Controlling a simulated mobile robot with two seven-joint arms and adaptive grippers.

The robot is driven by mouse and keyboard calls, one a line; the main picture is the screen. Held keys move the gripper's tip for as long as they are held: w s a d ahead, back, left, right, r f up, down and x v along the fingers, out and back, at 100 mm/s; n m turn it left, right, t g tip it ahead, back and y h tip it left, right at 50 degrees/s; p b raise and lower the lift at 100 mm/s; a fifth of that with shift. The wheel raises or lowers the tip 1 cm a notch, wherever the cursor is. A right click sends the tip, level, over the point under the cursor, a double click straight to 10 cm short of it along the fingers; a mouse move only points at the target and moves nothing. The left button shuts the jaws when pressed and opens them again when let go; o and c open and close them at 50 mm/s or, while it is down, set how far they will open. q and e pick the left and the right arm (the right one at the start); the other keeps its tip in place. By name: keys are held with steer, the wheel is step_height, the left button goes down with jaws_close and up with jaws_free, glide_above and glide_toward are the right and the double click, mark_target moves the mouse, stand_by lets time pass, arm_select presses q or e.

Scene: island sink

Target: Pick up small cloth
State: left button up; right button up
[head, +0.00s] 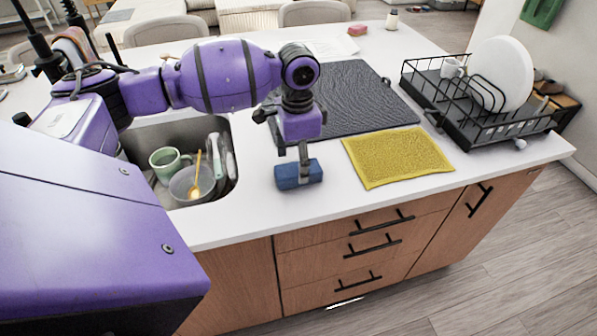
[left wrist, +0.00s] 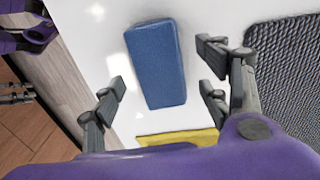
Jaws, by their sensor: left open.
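A yellow textured cloth (head: 398,156) lies flat on the white counter, right of my left gripper (head: 294,152) in the head view. Part of it shows at the bottom of the left wrist view (left wrist: 180,137). A blue sponge-like block (head: 299,174) is on the counter below my left gripper. In the left wrist view the block (left wrist: 156,64) is between the open fingers of the left gripper (left wrist: 160,82), with gaps on both sides. Whether the fingers are level with it is hard to tell. My right gripper is not in view.
A sink (head: 226,192) with a green mug (head: 166,164) and dishes is left of the gripper. A dark ribbed mat (head: 345,95) lies behind the cloth. A black dish rack (head: 480,125) with a white plate (head: 508,70) stands right. Counter in front of the block is clear.

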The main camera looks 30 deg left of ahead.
arm_select(q)
step_height(320, 180, down, 3)
steer(key=shift+r, duration=0.15)
steer(key=shift+f, duration=0.2)
steer(key=c, duration=0.6)
steer(key=shift+w, duration=0.1)
steer(key=c, duration=0.8)
steer(key=shift+o, duration=0.2)
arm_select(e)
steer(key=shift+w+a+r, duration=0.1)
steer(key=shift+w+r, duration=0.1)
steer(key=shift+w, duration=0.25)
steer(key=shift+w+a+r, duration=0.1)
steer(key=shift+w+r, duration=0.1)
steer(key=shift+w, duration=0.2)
arm_select(q)
steer(key=shift+r, duration=0.15)
